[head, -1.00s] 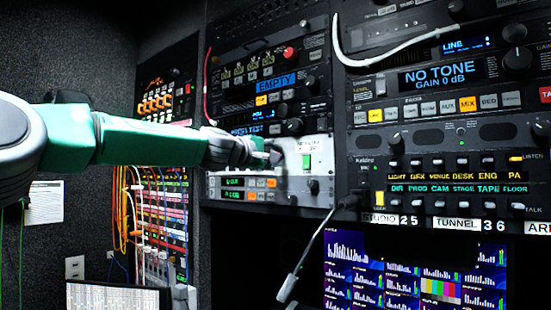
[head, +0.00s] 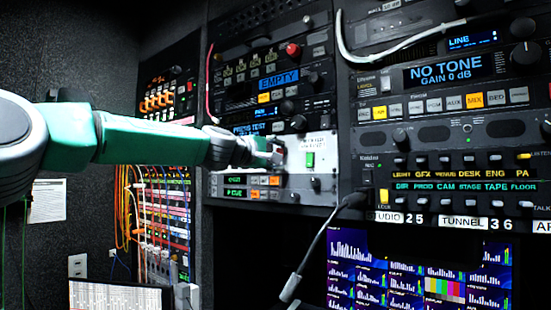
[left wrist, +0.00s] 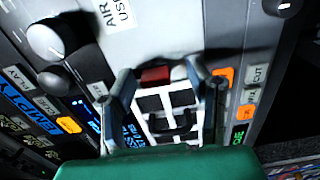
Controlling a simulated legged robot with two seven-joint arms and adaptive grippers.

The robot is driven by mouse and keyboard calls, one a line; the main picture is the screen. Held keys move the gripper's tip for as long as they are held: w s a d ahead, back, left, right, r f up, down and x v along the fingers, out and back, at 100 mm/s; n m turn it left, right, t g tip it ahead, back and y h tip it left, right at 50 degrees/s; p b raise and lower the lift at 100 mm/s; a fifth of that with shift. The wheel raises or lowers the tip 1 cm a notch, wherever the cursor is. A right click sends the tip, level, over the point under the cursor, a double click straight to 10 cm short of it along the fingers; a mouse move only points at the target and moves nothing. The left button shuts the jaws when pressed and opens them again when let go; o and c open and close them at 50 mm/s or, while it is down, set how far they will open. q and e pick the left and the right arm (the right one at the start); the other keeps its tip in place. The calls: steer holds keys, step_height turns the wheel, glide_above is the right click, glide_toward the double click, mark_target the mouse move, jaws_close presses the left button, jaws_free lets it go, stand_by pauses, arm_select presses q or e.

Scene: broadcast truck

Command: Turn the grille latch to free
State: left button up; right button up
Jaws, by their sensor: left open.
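My left gripper (head: 274,153) reaches in from the left to the left part of a pale grey panel (head: 324,183) in the rack. In the left wrist view the open fingers (left wrist: 161,75) stand on either side of a white grille-like piece with dark openings (left wrist: 182,98). A dark handle-shaped part, seemingly the latch (left wrist: 172,123), lies across it between the fingers. A red block (left wrist: 155,75) shows at its top. I cannot tell whether either finger touches anything. In the head view the gripper hides the grille and latch. My right gripper is not in view.
A green switch (head: 310,159) sits on the panel just right of the gripper. Knobs (left wrist: 47,40) and lit buttons crowd around it. Patch cords (head: 125,205) hang at the left.

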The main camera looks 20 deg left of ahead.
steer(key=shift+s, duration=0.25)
arm_select(q)
steer(key=v, duration=1.1)
steer(key=shift+s+a, duration=0.25)
steer(key=shift+s, duration=0.05)
steer(key=shift+d+f, duration=0.1)
steer(key=shift+d, duration=0.05)
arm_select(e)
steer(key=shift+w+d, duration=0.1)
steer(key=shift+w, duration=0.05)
